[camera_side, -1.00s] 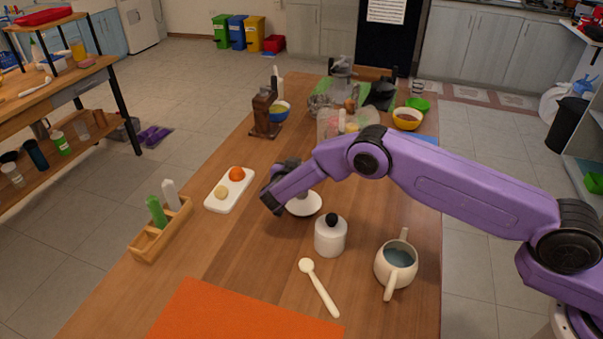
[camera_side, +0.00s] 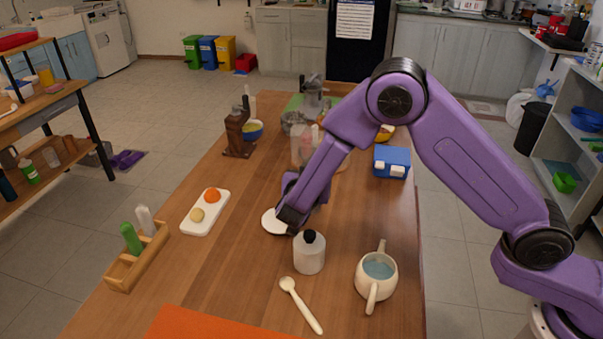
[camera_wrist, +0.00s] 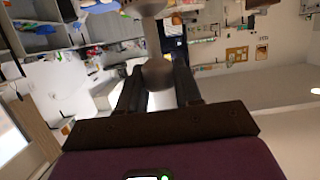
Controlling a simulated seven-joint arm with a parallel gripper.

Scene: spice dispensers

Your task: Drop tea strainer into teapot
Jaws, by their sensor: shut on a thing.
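My gripper (camera_side: 287,217) is low over the table, in front of the white dish (camera_side: 270,222), which it partly hides. In the wrist view my gripper (camera_wrist: 159,68) is shut on a pale grey thing with a rounded end and a narrow stem (camera_wrist: 157,72), apparently the tea strainer. The side view does not show the held thing clearly. The cream teapot (camera_side: 362,277), open on top with bluish liquid inside, stands to the right and nearer the camera, apart from my gripper.
A white jar with a black knob (camera_side: 309,255) stands between my gripper and the teapot. A pale spoon (camera_side: 301,305) lies in front. A white tray (camera_side: 190,226) and a wooden holder (camera_side: 122,276) are left. A blue box (camera_side: 391,161) is behind right.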

